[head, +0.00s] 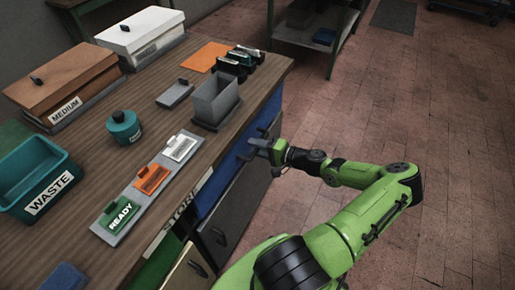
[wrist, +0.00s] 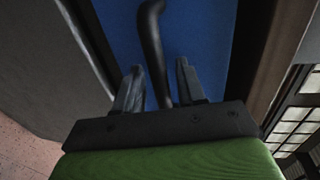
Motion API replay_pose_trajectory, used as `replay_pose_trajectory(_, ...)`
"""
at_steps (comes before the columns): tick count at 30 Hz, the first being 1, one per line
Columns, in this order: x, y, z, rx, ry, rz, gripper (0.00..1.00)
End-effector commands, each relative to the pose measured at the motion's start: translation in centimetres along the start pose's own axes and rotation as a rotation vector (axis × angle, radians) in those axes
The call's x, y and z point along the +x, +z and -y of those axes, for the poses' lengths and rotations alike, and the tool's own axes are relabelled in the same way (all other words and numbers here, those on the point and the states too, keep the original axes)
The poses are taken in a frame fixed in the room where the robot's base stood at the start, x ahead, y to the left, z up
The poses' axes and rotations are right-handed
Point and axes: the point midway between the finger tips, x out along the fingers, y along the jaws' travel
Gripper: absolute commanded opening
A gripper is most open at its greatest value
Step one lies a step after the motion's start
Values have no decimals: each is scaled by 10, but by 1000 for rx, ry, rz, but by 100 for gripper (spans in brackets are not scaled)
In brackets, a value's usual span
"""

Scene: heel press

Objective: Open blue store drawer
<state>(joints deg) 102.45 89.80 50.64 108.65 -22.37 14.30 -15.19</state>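My gripper (head: 262,148) is at the bench side, in front of the blue front. In the wrist view, the blue front (wrist: 205,35) fills the middle, and its dark curved handle (wrist: 152,45) runs down between my two fingers (wrist: 158,88). The fingers are apart, with a visible gap on each side of the handle. Whether either finger touches it cannot be told.
On the bench stand a teal "WASTE" bin (head: 45,178), a grey open container (head: 214,100), a "READY" tile strip (head: 150,185), a "MEDIUM" box (head: 62,85) and a white box (head: 140,30). Grey drawer fronts (head: 225,228) sit below the blue one. The floor at right (head: 440,130) is clear.

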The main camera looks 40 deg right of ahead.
Motion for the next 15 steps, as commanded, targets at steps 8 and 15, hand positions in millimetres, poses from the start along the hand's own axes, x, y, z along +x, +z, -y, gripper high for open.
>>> replay_pose_trajectory(8,0,0,0,0,0,0,26)
replay_pose_trajectory(15,0,0,0,0,0,1,0)
